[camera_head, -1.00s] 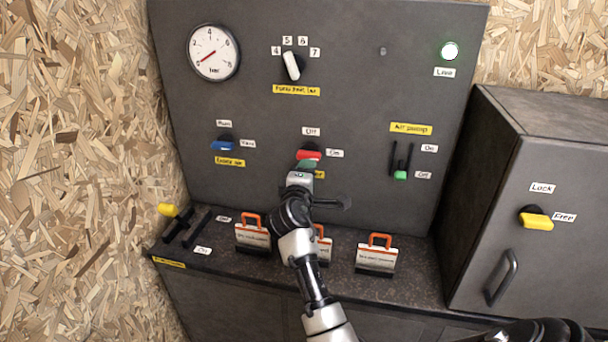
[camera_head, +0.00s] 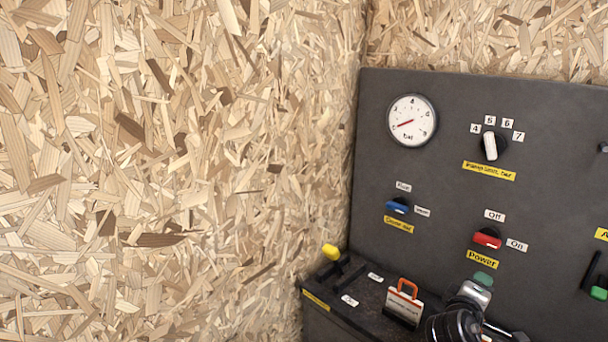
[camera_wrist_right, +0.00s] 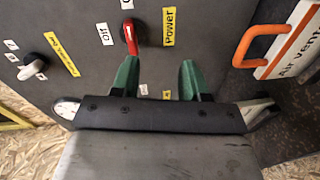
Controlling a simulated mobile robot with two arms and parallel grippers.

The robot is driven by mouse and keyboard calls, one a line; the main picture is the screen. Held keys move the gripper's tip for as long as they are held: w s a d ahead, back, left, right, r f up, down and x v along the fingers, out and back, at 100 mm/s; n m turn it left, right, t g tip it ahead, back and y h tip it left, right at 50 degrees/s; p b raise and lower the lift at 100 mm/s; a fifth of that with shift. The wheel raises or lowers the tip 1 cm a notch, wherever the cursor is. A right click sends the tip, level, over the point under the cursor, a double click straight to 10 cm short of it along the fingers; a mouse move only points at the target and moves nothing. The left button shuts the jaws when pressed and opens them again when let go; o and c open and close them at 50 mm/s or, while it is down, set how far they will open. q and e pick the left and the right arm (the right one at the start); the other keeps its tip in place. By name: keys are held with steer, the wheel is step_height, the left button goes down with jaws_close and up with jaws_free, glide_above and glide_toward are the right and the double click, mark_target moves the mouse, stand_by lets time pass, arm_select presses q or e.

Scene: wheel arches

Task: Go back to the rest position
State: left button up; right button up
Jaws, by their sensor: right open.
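My right gripper (camera_head: 482,284) is in the lower right of the head view, just below the red power knob (camera_head: 487,238) and its yellow Power label (camera_head: 481,259). In the right wrist view its two green fingertips (camera_wrist_right: 158,78) stand apart with nothing between them. The red knob (camera_wrist_right: 131,38) lies beyond the fingers, clear of them, and its handle points toward the On label (camera_head: 517,245). My left gripper is out of view.
The dark panel (camera_head: 450,190) carries a pressure gauge (camera_head: 411,120), a white selector knob (camera_head: 490,147) and a blue knob (camera_head: 397,207). Below are a yellow-tipped lever (camera_head: 331,252) and an orange-handled tag (camera_head: 404,304). A chipboard wall (camera_head: 170,170) fills the left.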

steer(key=s+a+f+m+g+y, duration=0.3)
steer(key=s+a+f+y, duration=0.4)
steer(key=s+f, duration=0.6)
steer(key=s+a+f+m+g+y, duration=0.1)
steer(key=s+a+g+y, duration=0.15)
steer(key=s+a, duration=0.55)
steer(key=s+a+f+m+g+y, duration=0.1)
steer(key=s+a+f+g+y, duration=0.3)
steer(key=s, duration=0.8)
step_height(320, 180, down, 26)
steer(key=s, duration=0.1)
steer(key=s+d+f+h, duration=0.1)
steer(key=s+d+f, duration=0.1)
steer(key=s+f, duration=1.2)
steer(key=shift+s+n+g, duration=0.3)
steer(key=shift+s+g, duration=0.05)
steer(key=shift+s, duration=0.55)
steer(key=shift+o, duration=0.4)
